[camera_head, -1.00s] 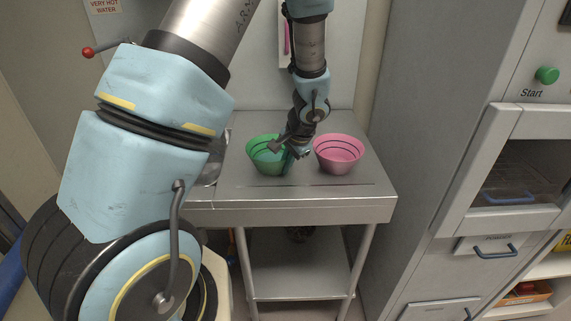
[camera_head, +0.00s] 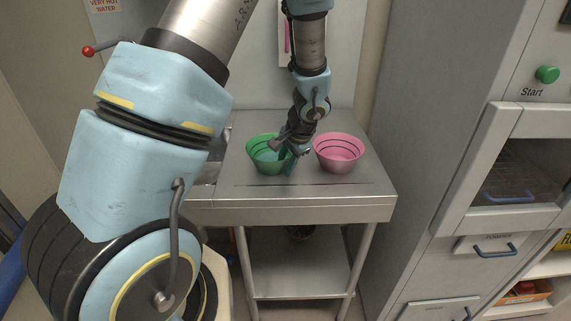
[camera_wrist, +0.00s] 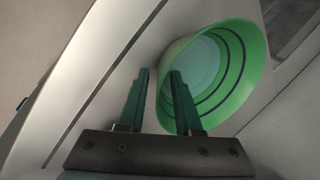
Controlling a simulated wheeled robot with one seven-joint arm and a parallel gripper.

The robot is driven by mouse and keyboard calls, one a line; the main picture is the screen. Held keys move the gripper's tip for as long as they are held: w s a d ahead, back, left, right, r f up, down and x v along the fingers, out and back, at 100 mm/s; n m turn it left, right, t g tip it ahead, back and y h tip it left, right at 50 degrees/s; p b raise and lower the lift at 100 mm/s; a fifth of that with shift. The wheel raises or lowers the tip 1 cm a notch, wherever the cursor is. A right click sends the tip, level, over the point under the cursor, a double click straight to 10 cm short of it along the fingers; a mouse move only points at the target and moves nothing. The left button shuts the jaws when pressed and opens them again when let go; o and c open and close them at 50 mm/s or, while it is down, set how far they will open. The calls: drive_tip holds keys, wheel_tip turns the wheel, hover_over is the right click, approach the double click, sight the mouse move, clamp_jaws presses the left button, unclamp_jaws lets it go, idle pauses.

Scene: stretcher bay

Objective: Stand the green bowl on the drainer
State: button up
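The green bowl (camera_head: 262,149) stands upright on the steel counter (camera_head: 225,187), at its left part. In the wrist view the bowl (camera_wrist: 248,75) is at the upper right, with dark rings on its inner wall. My gripper (camera_head: 289,158) is at the bowl's right side in the head view. In the wrist view my gripper (camera_wrist: 160,88) is open, with two green fingers. The right finger overlaps the bowl's opening and the left finger is outside the rim. I cannot tell whether either touches the wall. I cannot make out the drainer for sure.
A pink bowl (camera_head: 339,152) stands close to the right of my gripper. A wall panel rises behind the counter, and a tall grey cabinet (camera_head: 420,130) stands to the right. A shiny metal area (camera_head: 204,168) at the counter's left is partly hidden by my arm.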

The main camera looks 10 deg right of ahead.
drive_tip(key=b+v, duration=0.1)
drive_tip(key=v, duration=1.1)
drive_tip(key=s+a+n, duration=0.2)
drive_tip(key=a+n, duration=0.1)
drive_tip(key=a, duration=0.4)
drive_tip(key=s+a+n+g+h, duration=0.1)
drive_tip(key=a+n, duration=0.3)
drive_tip(key=a, duration=0.4)
drive_tip(key=s+a+n+g+h, duration=0.1)
drive_tip(key=s+a+n, duration=0.3)
drive_tip(key=a, duration=0.4)
drive_tip(key=shift+r, duration=0.3)
drive_tip(key=shift+o, duration=0.4)
drive_tip(key=shift+o, duration=1)
